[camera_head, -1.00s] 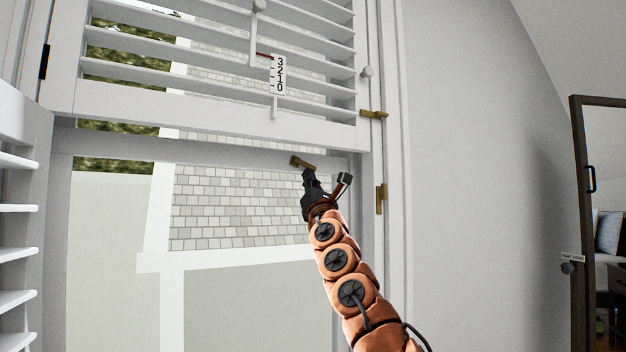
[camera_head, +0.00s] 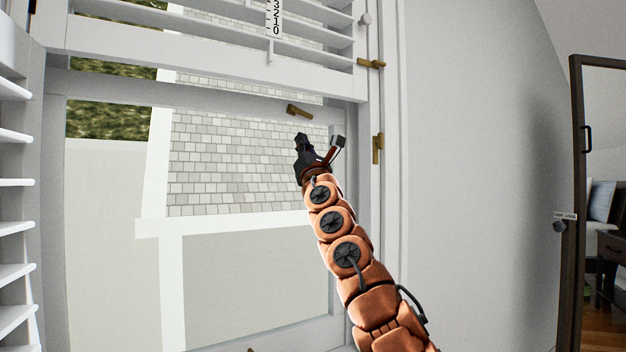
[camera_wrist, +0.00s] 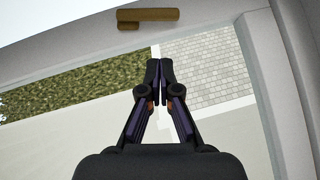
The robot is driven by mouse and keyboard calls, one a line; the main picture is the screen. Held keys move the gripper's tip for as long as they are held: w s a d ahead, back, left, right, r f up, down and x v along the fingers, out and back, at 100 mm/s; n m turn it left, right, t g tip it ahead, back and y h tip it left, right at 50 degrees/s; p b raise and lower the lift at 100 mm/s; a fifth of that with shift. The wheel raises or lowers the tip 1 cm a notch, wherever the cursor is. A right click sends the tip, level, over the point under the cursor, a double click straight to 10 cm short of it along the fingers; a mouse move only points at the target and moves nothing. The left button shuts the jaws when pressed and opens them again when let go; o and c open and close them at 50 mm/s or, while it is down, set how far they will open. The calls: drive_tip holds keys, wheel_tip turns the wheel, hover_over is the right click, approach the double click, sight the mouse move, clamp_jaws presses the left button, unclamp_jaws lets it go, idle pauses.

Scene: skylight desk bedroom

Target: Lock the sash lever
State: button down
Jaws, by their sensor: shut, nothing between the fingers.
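The brass sash lever (camera_head: 300,111) sits on the white sash rail (camera_head: 215,97), below the louvred shutter. It lies nearly level, its right end a little lower in the head view. In the wrist view the lever (camera_wrist: 148,15) shows at the top, on the rail, clear of my fingertips. My gripper (camera_head: 300,136) is shut and empty. Its fingertips are just below the lever, apart from it in both views. In the wrist view the closed fingers (camera_wrist: 159,64) point up toward the rail.
A brass latch (camera_head: 371,63) and a brass piece (camera_head: 377,148) are on the frame at right. The shutter (camera_head: 215,45) with a number scale (camera_head: 273,18) hangs above. A louvred panel (camera_head: 12,180) stands at left. A dark-framed mirror or door (camera_head: 577,180) is at far right.

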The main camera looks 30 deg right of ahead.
drive_tip(key=d+b+v, duration=0.1)
drive_tip(key=b+v, duration=0.6)
drive_tip(key=v, duration=0.2)
drive_tip(key=shift+s+a, duration=0.3)
drive_tip(key=shift+a, duration=0.2)
idle(0.6)
drive_tip(key=shift+a+f+b, duration=0.1)
drive_tip(key=shift+f+b, duration=0.05)
drive_tip(key=shift+b, duration=0.15)
idle(0.4)
